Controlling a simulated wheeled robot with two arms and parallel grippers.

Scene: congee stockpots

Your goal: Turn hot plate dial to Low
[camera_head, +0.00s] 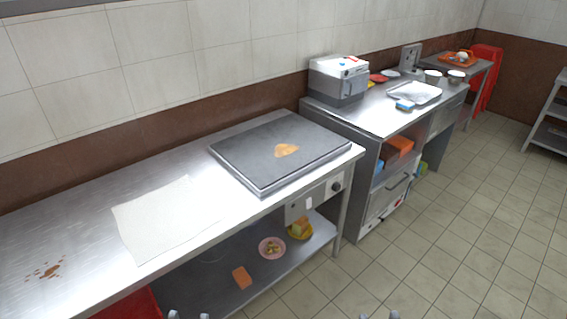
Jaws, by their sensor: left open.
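The hot plate (245,146) is a dark flat slab set into the steel counter, with an orange-brown stain on its top. Below its front right corner is a control panel (298,208) with a dark round dial (336,187). The dial's pointer and markings are too small to read. Only the fingertips of my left gripper (187,315) show at the bottom edge, apart and empty. Only the tips of my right gripper (379,316) show at the bottom edge, also apart with nothing between them. Both are well away from the dial.
A white cloth (165,218) and a brown spill lie on the counter (85,225). The lower shelf holds a pink bowl (272,247) and an orange block (242,277). A second counter with a grey appliance (338,80) stands to the right. The tiled floor (450,250) is clear.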

